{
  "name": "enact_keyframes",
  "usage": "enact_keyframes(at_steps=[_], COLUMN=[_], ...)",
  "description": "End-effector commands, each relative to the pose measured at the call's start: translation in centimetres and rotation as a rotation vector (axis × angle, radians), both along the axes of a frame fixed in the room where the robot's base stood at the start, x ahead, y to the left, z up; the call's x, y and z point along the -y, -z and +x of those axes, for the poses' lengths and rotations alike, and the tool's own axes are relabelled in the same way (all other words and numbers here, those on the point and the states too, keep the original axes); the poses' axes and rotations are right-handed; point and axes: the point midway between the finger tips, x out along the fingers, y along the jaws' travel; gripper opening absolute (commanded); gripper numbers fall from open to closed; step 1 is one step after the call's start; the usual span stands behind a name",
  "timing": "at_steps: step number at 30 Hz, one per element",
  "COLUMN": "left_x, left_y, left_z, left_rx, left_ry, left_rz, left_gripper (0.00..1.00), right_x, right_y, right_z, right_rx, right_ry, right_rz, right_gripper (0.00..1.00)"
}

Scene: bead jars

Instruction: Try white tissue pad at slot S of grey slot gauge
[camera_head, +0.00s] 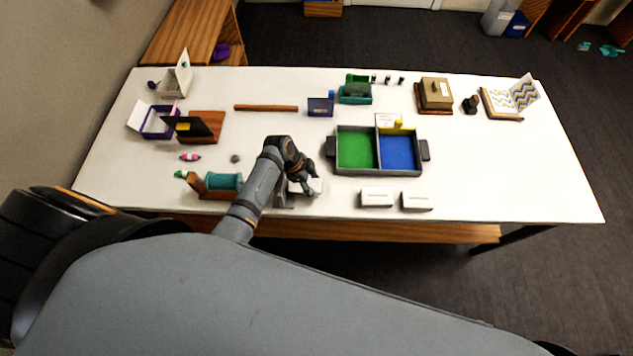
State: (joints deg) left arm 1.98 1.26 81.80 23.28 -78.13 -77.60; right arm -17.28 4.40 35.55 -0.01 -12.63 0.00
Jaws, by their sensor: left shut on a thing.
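My left gripper (306,184) is over the front middle of the white table, pointing down. It is shut on a white tissue pad (316,187), partly hidden behind the fingers. A small grey piece (284,201), which looks like part of the grey slot gauge, shows just left of the pad, largely hidden by my arm. I cannot tell whether the pad touches it, and slot S cannot be made out. Two more white pads (377,198) (416,201) lie to the right near the front edge. My right gripper is not in view.
A grey tray (336,150) with green and blue compartments stands right of my gripper. A wooden holder with a teal roll (224,182) stands to the left. Boxes and small items line the back. The table's right front is clear.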

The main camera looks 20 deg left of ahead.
Motion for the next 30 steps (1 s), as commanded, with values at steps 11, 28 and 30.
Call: enact_keyframes(at_steps=[11,28,30], left_x=[-0.08,-0.67,-0.77], left_y=[0.01,0.01,0.01], left_z=[-0.02,-0.21,-0.24], left_rx=[0.000,-0.001,-0.001], left_ry=[0.000,-0.001,-0.001], left_rz=[-0.001,-0.001,-0.001], left_gripper=[0.35,0.35,0.35], right_x=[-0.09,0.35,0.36], right_y=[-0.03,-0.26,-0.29], right_z=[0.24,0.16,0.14], right_rx=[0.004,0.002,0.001], right_ry=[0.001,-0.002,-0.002], right_rz=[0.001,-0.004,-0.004], right_gripper=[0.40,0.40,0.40])
